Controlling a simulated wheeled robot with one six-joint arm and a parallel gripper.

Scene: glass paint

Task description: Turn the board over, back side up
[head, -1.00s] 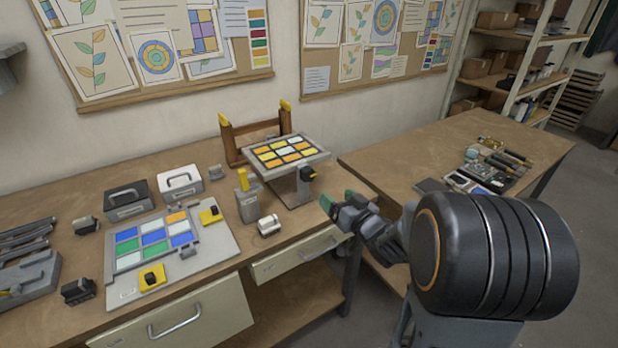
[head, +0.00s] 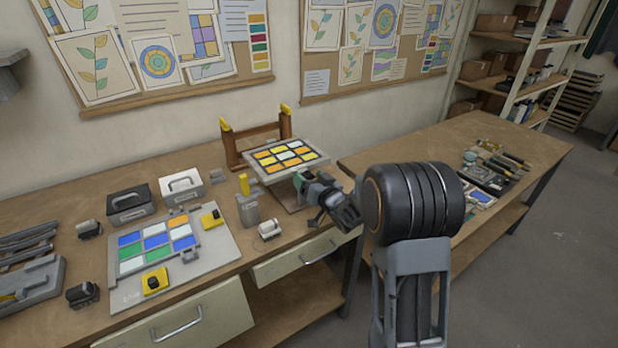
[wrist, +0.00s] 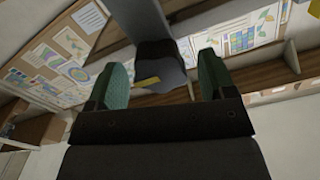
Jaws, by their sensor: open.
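The board (head: 287,155), a grey frame with orange, yellow and pale panes facing up, sits level on a stand (head: 291,200) on the bench. My gripper (head: 303,181) is open at the front right of the stand, just below the board. In the wrist view its two green fingers (wrist: 162,82) stand on either side of a dark knob (wrist: 158,68) with a yellow mark. The knob appears between or just beyond the fingertips, with no clear contact. In the head view my gripper covers the knob. The grey part (wrist: 138,20) above the knob shows only partly.
A wooden rack (head: 257,140) with yellow tops stands behind the board. A grey block with a yellow top (head: 247,205) and a small white-grey device (head: 269,229) stand left of my gripper. A flat panel with coloured panes (head: 140,285) lies further left. A second table (head: 430,160) stands right.

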